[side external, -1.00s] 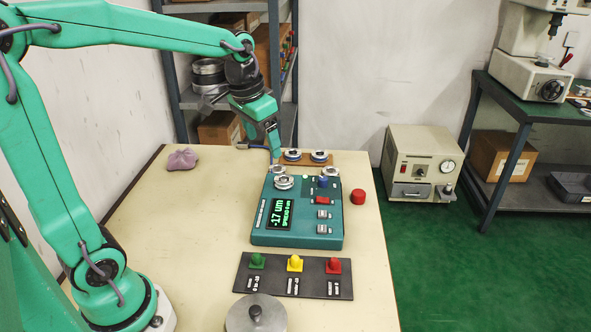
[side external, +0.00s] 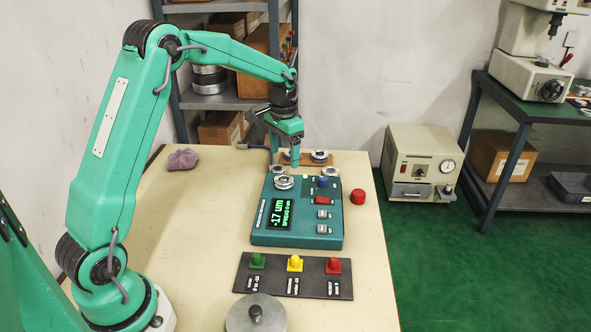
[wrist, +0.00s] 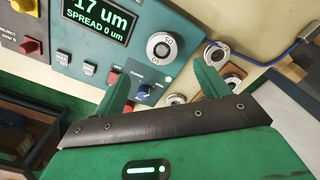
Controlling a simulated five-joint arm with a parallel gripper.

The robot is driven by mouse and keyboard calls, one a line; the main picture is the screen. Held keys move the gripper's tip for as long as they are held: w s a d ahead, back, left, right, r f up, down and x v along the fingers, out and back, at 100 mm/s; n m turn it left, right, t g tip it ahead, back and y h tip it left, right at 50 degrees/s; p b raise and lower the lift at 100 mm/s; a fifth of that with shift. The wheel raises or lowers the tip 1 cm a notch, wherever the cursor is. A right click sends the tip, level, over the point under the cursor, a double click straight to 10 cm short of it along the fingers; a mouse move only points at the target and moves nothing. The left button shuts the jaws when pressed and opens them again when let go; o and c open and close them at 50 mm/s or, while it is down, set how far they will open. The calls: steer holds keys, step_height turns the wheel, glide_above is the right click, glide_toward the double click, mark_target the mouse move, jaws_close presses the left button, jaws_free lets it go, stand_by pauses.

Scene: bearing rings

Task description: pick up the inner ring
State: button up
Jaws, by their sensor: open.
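Several pale metal rings are in view, and I cannot tell which one is the inner ring. One ring (side external: 284,182) sits on top of the teal gauge box (side external: 262,229); it shows in the wrist view (wrist: 161,46) with a dark centre. Another ring (side external: 333,172) lies by the box's back right corner. A ring (side external: 319,155) is on the brown board behind the box. My gripper (side external: 284,162) points down, open and empty, above the area behind the box. In the wrist view, my gripper (wrist: 160,75) has its fingers apart, and the right finger partly hides the rings there.
A red button (side external: 358,196) stands right of the box. A dark panel (side external: 293,275) with coloured switches and a round metal lid (side external: 256,315) are at the front. A purple lump (side external: 182,159) lies at the back left. The table's left half is largely clear.

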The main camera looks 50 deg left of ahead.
mark_target(284, 178)
steer(key=shift+a+f, duration=0.15)
steer(key=shift+f, duration=3.85)
steer(key=c, duration=1.3)
steer(key=shift+r, duration=0.2)
steer(key=shift+r, duration=0.5)
step_height(284, 178, up, 3)
steer(key=shift+r, duration=0.1)
steer(key=s+d+r, duration=0.3)
steer(key=d+r, duration=0.3)
steer(key=d, duration=0.5)
steer(key=shift+r, duration=0.25)
steer(key=shift+s+d, duration=0.1)
steer(key=shift+d, duration=0.05)
